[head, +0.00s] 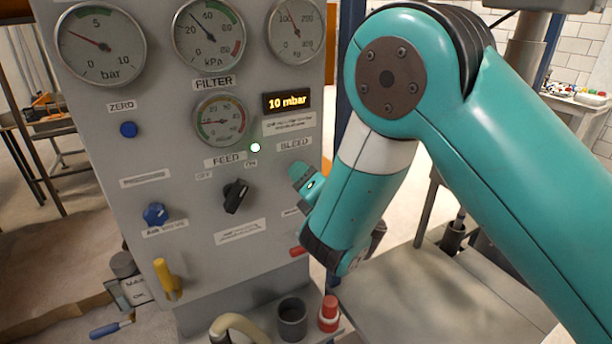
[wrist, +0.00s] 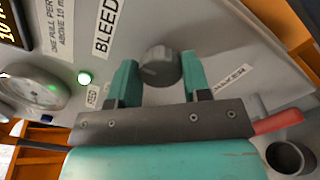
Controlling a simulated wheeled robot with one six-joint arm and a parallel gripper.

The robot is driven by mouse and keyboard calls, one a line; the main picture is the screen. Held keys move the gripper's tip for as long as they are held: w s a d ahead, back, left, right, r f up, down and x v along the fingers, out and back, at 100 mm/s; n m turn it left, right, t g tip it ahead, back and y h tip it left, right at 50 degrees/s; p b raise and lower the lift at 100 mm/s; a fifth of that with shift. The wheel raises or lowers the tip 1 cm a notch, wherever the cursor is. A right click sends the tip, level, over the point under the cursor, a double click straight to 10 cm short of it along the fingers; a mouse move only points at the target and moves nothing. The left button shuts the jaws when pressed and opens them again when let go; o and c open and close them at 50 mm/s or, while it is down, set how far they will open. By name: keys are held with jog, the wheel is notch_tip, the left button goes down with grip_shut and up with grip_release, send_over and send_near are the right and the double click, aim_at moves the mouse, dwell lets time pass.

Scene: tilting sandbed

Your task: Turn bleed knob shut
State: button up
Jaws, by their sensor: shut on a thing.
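The bleed knob (wrist: 160,63) is dark grey and round, on the grey panel below the BLEED label (wrist: 106,28). My gripper (wrist: 158,70) has its two teal fingers on either side of the knob and is shut on it. In the head view my gripper (head: 306,181) reaches the panel's right edge below the BLEED label (head: 294,143), and the knob is hidden there by the fingers and arm. The knob's exact turn is hard to read. The display (head: 288,102) shows 10 mbar, and a green lamp (head: 255,147) is lit.
A black feed knob (head: 236,196) sits left of my gripper. A blue air valve knob (head: 156,214) and a yellow lever (head: 166,278) are further left. A red handle (wrist: 277,122) is close to my gripper's right. A grey cup (head: 291,318) and red bottle (head: 328,313) stand below.

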jog(key=shift+n, duration=0.4)
jog(key=o, duration=0.9)
jog(key=shift+a, duration=0.1)
jog(key=shift+s+f, duration=0.1)
jog(key=shift+s, duration=0.05)
